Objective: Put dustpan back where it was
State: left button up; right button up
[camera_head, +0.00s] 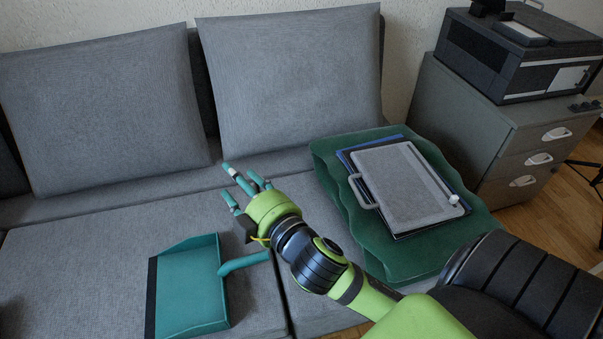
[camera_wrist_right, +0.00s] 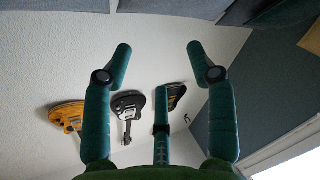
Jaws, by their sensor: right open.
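A teal dustpan (camera_head: 190,288) with a dark front lip lies on the grey sofa seat at the lower left of the head view. Its handle (camera_head: 243,263) points right, and its end seems to pass behind my right forearm. My right gripper (camera_head: 246,184) is just above and behind the handle in the picture, with its teal fingers spread. In the wrist view the right gripper (camera_wrist_right: 158,62) is open with nothing between its fingers. The dustpan does not show in the wrist view. My left gripper is not in view.
The sofa (camera_head: 85,230) has two grey back cushions (camera_head: 290,80). A green wavy-edged cushion (camera_head: 335,160) bears a grey clipboard-like board (camera_head: 410,185). A drawer cabinet (camera_head: 480,125) with a printer (camera_head: 515,55) stands at right. Guitars (camera_wrist_right: 128,106) hang on the wall.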

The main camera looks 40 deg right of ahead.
jog(key=s+f+m+g, duration=0.2)
jog(key=s+f+g, duration=0.2)
jog(key=s+f, duration=0.2)
jog(key=s+f+m+g, duration=0.2)
jog(key=s+f+g, duration=0.2)
jog(key=s+f, duration=0.2)
jog(key=s+f+m+g, duration=0.3)
jog(key=s+f, duration=0.3)
jog(key=f, duration=0.3)
jog(key=shift+s+d+g, duration=0.1)
jog(key=shift+d+g, duration=0.2)
jog(key=shift+g, duration=0.6)
jog(key=shift+f, duration=0.1)
